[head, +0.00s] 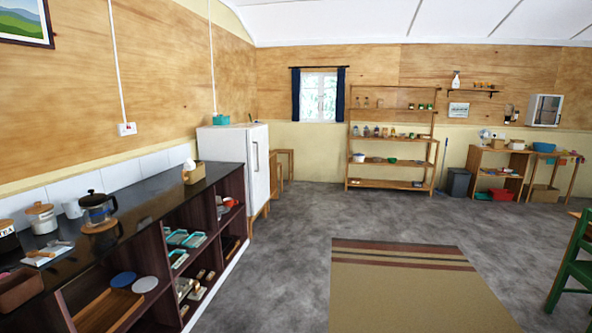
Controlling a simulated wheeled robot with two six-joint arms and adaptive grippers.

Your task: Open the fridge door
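The white fridge (233,156) stands on wooden legs against the left wall, just past the end of the dark counter. Its door (258,164) faces right into the room and looks closed. A dark vertical handle (256,157) shows on the door. A teal box and other small items sit on top of the fridge. Neither of my grippers is in the head view.
A dark counter (146,205) with open shelves runs along the left wall. The grey floor (271,271) in front of the fridge is clear. A tan rug (405,297) lies ahead, and a green chair (573,265) stands at right. A wooden shelf (391,183) stands at the back.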

